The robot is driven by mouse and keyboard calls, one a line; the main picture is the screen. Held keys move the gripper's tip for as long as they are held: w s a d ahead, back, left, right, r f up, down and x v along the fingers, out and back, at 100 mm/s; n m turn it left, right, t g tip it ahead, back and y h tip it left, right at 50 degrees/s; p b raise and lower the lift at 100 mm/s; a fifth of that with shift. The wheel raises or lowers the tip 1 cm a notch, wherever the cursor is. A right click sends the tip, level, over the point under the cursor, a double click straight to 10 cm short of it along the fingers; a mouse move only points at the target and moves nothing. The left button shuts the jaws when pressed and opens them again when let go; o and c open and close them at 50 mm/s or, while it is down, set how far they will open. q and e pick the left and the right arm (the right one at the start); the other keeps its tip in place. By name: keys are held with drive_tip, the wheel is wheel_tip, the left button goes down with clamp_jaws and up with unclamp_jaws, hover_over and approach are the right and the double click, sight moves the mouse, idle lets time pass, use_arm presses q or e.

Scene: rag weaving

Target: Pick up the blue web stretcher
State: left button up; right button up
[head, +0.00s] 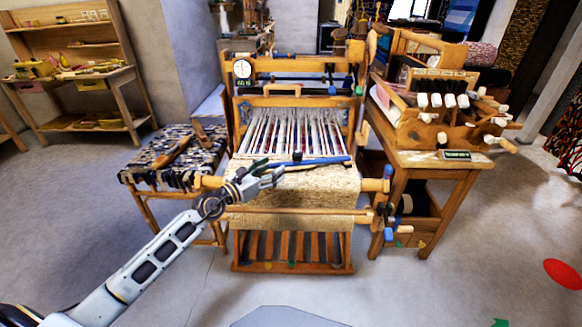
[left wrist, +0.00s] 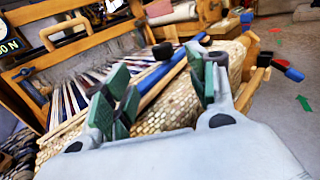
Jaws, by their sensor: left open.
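The blue web stretcher (head: 322,161) is a long thin blue bar lying across the woven cloth (head: 300,186) at the front of the wooden floor loom. My left gripper (head: 270,175) is open and empty, close to the bar's left end in the head view. In the left wrist view the stretcher (left wrist: 166,76) runs diagonally beyond the spread green-padded fingers (left wrist: 160,92), its middle stretch showing between them. I cannot tell whether the fingers touch the cloth. My right gripper is out of view.
The loom's warp threads (head: 290,130) rise behind the cloth. A bench with a rag-woven top (head: 150,172) stands left, carrying wooden tools. A wooden table with a small loom (head: 435,105) stands close on the right. Blue-ended pegs (head: 387,178) stick out at the loom's right side.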

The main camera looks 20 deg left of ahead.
sight(279, 165)
use_arm(q)
drive_tip(key=shift+x, duration=1.85)
drive_tip(key=shift+w+d, duration=0.3)
drive_tip(key=shift+w, duration=0.25)
drive_tip(key=shift+w+d, duration=0.25)
drive_tip(key=shift+w, duration=0.15)
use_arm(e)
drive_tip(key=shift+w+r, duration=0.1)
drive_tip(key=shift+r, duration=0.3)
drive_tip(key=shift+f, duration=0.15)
